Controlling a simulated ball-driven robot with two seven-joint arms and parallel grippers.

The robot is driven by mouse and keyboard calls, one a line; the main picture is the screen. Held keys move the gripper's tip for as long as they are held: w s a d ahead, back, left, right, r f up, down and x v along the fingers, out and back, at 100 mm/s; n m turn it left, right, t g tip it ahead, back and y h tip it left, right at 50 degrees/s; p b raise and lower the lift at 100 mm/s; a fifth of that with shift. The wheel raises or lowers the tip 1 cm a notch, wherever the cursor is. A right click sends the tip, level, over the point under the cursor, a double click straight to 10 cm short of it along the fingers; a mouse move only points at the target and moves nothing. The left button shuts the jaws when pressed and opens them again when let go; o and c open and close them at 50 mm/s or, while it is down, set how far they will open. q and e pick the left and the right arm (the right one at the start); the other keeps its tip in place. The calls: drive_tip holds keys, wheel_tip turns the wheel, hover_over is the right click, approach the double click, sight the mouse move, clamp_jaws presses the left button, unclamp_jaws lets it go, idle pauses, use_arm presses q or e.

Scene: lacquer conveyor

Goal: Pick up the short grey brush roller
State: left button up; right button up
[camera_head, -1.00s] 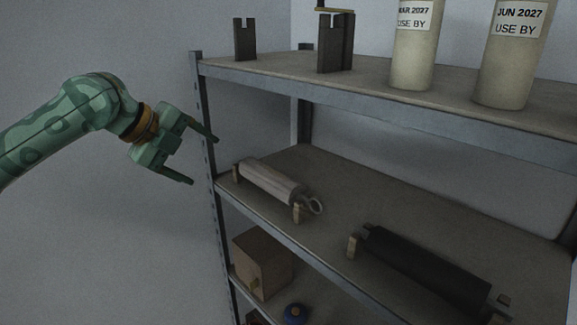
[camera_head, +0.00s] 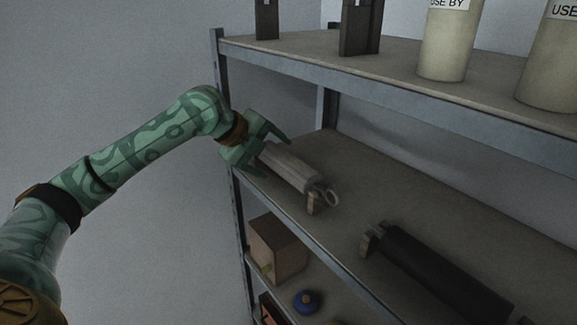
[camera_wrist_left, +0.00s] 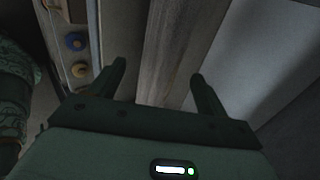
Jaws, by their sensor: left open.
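The short grey brush roller (camera_head: 290,168) lies on the middle shelf near its left end, on small wooden supports, with a ring at its right end. My left gripper (camera_head: 274,160) is open at the roller's left end, which it partly hides. In the left wrist view the roller (camera_wrist_left: 180,45) runs as a streaked band beyond and between the open fingers of my left gripper (camera_wrist_left: 158,72). I cannot tell whether either finger touches it. My right gripper is not in view.
A longer black roller (camera_head: 440,275) lies on the middle shelf (camera_head: 375,190) to the right. The upper shelf's front edge (camera_head: 400,95) is above. A brown box (camera_head: 277,250) and a blue round thing (camera_head: 306,300) are below. The shelf's left post (camera_head: 217,50) stands close to my gripper.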

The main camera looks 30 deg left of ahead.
sight(281, 162)
use_arm(q)
drive_tip(key=x, duration=0.2)
drive_tip(key=d+x, duration=0.1)
drive_tip(key=x, duration=0.1)
drive_tip(key=shift+w+f, duration=0.15)
drive_tip(key=shift+a, duration=0.1)
drive_tip(key=c, duration=1.2)
drive_tip(key=shift+c, duration=0.2)
